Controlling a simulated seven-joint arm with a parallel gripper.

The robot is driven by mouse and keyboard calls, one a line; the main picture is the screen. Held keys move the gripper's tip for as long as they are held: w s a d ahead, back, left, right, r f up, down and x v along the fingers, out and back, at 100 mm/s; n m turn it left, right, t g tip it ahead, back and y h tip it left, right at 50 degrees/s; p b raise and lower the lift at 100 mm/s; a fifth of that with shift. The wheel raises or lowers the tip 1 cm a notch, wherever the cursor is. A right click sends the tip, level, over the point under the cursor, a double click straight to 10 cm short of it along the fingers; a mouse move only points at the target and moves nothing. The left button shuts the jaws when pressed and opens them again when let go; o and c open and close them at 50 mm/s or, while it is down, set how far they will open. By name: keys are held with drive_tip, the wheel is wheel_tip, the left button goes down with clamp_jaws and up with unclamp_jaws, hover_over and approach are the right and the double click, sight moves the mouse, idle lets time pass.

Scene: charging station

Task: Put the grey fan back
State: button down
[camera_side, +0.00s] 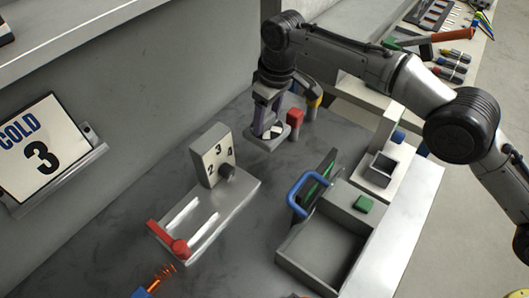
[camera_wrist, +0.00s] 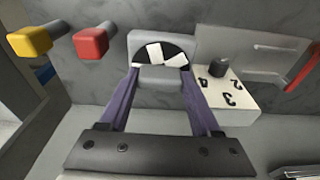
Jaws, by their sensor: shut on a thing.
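The grey fan (camera_side: 277,131) is a grey piece with a black-and-white patterned disc. It shows between my fingers in the wrist view (camera_wrist: 161,50). My gripper (camera_side: 266,122) points down and is shut on the grey fan near the wall at the back of the bench. In the wrist view my gripper (camera_wrist: 158,76) has one finger on each side of the fan's grey grip. Whether the fan's underside touches the bench or wall behind it cannot be told.
A red block (camera_side: 295,117) and a yellow block (camera_side: 314,102) are close to the right of my gripper. A dial box (camera_side: 214,156) marked with numbers stands to its left, with a red-handled lever (camera_side: 170,240) in front.

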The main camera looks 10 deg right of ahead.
sight(265, 125)
drive_tip(key=f, duration=0.1)
drive_tip(key=w+f, duration=0.1)
drive_tip(key=f, duration=0.1)
drive_tip(key=w+f, duration=0.1)
drive_tip(key=shift+a+f, duration=0.1)
drive_tip(key=shift+f, duration=0.15)
drive_tip(key=shift+w+f, duration=0.1)
drive_tip(key=shift+f, duration=2.4)
drive_tip(key=shift+c, duration=0.5)
unclamp_jaws()
drive_tip(key=shift+f, duration=0.15)
drive_tip(key=r, duration=0.4)
drive_tip(key=s+d+r, duration=0.1)
drive_tip(key=r, duration=0.7)
drive_tip(key=shift+s+d+r, duration=0.15)
